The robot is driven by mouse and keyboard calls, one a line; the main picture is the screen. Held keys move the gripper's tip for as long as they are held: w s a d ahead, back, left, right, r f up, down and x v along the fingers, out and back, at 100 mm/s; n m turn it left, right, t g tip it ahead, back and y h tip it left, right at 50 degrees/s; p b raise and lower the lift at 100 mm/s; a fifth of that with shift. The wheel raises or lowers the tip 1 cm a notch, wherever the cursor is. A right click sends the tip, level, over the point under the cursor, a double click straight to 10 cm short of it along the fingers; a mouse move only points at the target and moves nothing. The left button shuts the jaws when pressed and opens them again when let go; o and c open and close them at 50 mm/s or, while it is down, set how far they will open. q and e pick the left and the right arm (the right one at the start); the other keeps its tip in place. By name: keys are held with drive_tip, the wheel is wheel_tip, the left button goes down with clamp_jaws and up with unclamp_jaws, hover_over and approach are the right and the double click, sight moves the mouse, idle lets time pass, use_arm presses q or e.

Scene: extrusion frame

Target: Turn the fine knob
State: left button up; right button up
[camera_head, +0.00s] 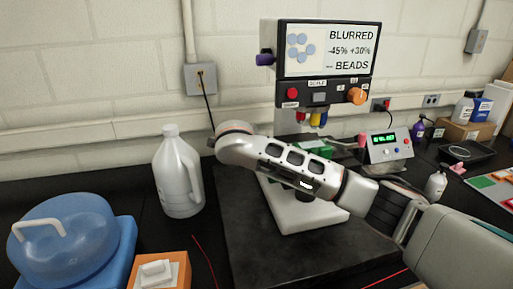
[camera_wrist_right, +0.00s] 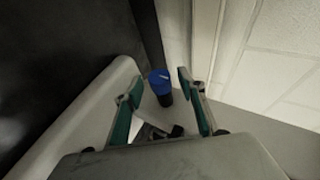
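A microscope stands on the dark slab, with a screen (camera_head: 327,50) reading "BLURRED -45% +30% BEADS". It has a purple knob (camera_head: 265,59) at its upper left and an orange knob (camera_head: 357,96) at the panel's lower right. My right arm (camera_head: 295,165) crosses in front of the microscope's white base (camera_head: 300,216) and hides much of it. In the right wrist view, a blue-topped dark knob (camera_wrist_right: 160,82) with a white mark shows between the fingertips of my open right gripper (camera_wrist_right: 158,90). Gaps show at both sides; I cannot tell its depth. My left gripper is out of view.
A white jug (camera_head: 178,172) stands left of the slab. A blue container (camera_head: 72,240) and an orange box (camera_head: 163,270) are at the front left. A control box with a green display (camera_head: 386,143) and bottles stand right. The wall is close behind.

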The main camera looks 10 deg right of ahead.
drive_tip(key=c, duration=1.1)
drive_tip(key=shift+s+f+t, duration=0.1)
drive_tip(key=shift+f+t, duration=0.05)
drive_tip(key=shift+t, duration=0.45)
drive_tip(key=shift+m+t, duration=0.4)
drive_tip(key=shift+t, duration=0.4)
drive_tip(key=o, duration=1.1)
